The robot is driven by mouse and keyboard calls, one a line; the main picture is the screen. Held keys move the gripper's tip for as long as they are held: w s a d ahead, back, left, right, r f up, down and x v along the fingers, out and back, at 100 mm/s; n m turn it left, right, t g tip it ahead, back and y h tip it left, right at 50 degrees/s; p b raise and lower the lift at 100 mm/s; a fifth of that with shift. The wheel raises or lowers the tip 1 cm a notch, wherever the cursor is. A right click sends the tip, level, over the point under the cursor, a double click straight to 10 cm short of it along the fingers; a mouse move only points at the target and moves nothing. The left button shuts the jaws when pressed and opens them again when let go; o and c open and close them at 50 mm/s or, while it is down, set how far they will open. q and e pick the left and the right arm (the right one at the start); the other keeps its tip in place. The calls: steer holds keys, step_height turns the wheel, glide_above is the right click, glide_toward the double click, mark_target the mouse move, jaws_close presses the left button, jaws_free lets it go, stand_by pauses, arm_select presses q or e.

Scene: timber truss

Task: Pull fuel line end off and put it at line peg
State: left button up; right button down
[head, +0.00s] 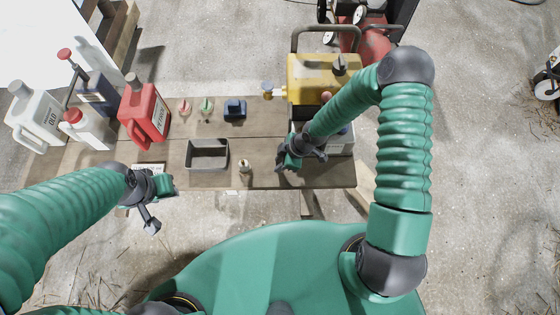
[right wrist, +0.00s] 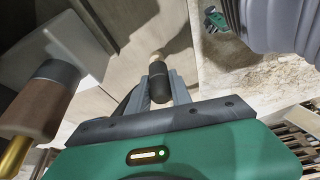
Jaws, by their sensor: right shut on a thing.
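My right gripper (head: 287,160) is at the front left of the engine with the yellow tank (head: 318,78). In the right wrist view its fingers (right wrist: 160,90) are closed around a short dark cylinder, which looks like the fuel line end (right wrist: 160,84). A pale tan stub shows just beyond it; I cannot tell whether the two are joined. In the head view the gripper hides the line end. A small upright pale piece, perhaps the line peg (head: 245,166), stands near the bench's front edge, left of the gripper. My left gripper (head: 158,195) appears open and empty at the front left.
A grey tray (head: 207,154) lies on the bench (head: 262,122) left of the peg. A red petrol can (head: 145,112), white bottles and a blue block (head: 235,109) stand behind and left. A brown cylinder with a brass end (right wrist: 38,110) is close left in the wrist view.

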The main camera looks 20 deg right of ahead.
steer(key=shift+f+b, duration=0.5)
steer(key=shift+f, duration=0.35)
steer(key=c, duration=1.1)
jaws_free()
steer(key=shift+r, duration=0.15)
steer(key=shift+s+d+r+m+t+h+p, duration=0.15)
steer(key=shift+s+d+r+m+h+p, duration=1.15)
steer(key=shift+r, duration=3.65)
steer(key=shift+s+d+r+m+t+h+p, duration=0.1)
steer(key=shift+s+d+r+m+p, duration=1.35)
steer(key=shift+r+m, duration=2.65)
steer(key=shift+s+d+r+m+t+h+p, duration=0.15)
steer(key=shift+s+d+r+m+h+p, duration=0.95)
steer(key=shift+r, duration=4.75)
